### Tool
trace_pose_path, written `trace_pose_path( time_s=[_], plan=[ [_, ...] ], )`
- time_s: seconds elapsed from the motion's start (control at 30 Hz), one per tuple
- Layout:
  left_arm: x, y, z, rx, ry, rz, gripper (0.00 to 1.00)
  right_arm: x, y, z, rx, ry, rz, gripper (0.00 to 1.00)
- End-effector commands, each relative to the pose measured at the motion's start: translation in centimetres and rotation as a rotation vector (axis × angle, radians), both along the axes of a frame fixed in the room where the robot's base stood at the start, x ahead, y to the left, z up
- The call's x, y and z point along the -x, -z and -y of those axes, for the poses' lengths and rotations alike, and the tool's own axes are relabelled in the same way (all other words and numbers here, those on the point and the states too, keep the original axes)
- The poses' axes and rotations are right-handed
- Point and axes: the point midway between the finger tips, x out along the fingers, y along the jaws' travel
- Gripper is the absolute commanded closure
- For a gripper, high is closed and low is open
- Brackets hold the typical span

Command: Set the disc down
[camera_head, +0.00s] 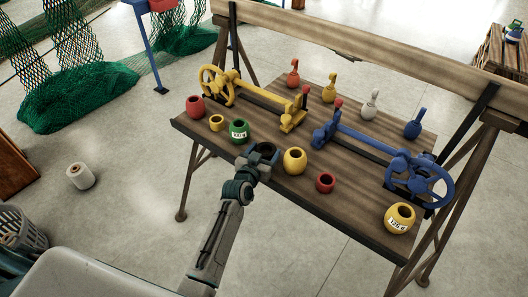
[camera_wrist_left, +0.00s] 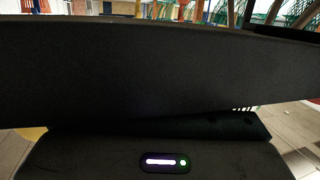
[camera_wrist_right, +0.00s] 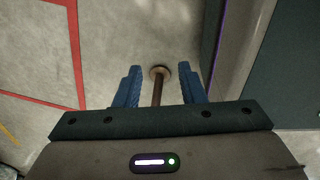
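A dark round piece (camera_head: 265,148), which I take for the disc, is at the end of my left gripper (camera_head: 256,166), over the front edge of the wooden table (camera_head: 345,208). In the left wrist view a broad black surface (camera_wrist_left: 150,75) fills most of the picture and hides the fingers. The gripper appears shut on this piece; whether the piece touches the table I cannot tell. My right gripper (camera_wrist_right: 159,90) is out of the head view. Its blue fingers are apart with nothing gripped, above the floor.
On the table, a green pot (camera_head: 239,131) and a yellow pot (camera_head: 294,161) flank the left gripper. A red pot (camera_head: 325,183), yellow crank (camera_head: 255,92), blue crank (camera_head: 375,145) and several weights stand around. A brown post (camera_wrist_right: 159,85) shows beyond the right fingers.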

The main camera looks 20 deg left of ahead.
Motion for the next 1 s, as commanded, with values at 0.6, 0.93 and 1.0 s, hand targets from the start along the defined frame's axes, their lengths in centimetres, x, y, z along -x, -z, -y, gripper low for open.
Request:
trace_pose_path(
  time_s=[0.6, 0.93, 1.0],
  plan=[
    [2.3, -0.4, -0.2, -0.001, -0.001, -0.001, 0.14, -0.1, 0.0, 0.3, 0.003, -0.002, 0.004, 0.64],
    [9.1, -1.5, -0.9, 0.0, 0.0, -0.001, 0.14, -0.1, 1.1, -0.6, -0.006, 0.002, -0.003, 0.64],
    [10.1, -1.6, -1.0, 0.0, 0.0, -0.001, 0.14, -0.1, 1.2, -0.6, -0.006, 0.002, -0.002, 0.64]
  ],
)
